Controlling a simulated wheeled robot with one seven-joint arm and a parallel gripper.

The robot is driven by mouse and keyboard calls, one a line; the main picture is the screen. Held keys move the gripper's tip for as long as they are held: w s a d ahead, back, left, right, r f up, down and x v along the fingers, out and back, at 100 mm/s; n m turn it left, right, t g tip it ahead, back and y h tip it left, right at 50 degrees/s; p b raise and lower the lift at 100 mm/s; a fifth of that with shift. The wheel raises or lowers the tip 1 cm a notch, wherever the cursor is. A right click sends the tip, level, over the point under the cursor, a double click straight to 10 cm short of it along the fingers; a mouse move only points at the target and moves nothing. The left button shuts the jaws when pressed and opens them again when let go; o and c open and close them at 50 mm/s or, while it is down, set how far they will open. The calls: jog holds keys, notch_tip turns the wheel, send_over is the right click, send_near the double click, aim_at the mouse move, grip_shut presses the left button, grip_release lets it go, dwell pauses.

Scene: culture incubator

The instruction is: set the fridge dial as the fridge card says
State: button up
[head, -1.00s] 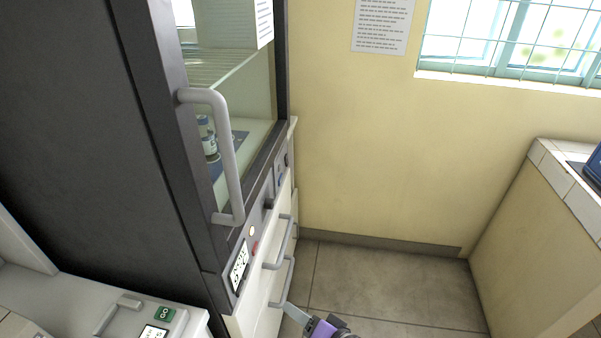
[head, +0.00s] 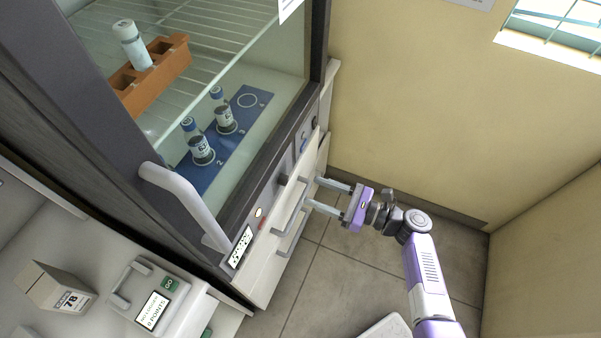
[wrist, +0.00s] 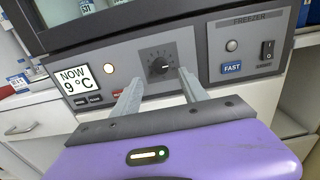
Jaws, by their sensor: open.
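The fridge dial (wrist: 158,65) is a dark round knob on a grey panel with a scale of marks around it. It also shows small in the head view (head: 283,180). My gripper (wrist: 159,76) is open and empty, its two fingers pointing at the panel, one on each side of the dial in the wrist view. In the head view my gripper (head: 313,192) reaches towards the panel from the right. I cannot tell whether the fingers touch it. The display (wrist: 75,80) reads NOW 9 °C. A printed sheet (head: 289,8) is cut off at the top; its text is not readable.
Right of the dial is a freezer panel (wrist: 250,48) with a blue FAST label and a switch. Drawer handles (head: 292,235) stick out below the panel. The fridge door handle (head: 185,200) juts out. Bottles (head: 200,150) stand inside behind glass. Floor on the right is open.

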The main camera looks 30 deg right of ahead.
aim_at(287, 181)
jog(key=shift+p+x, duration=0.6)
jog(key=shift+x, duration=3.3)
grip_shut()
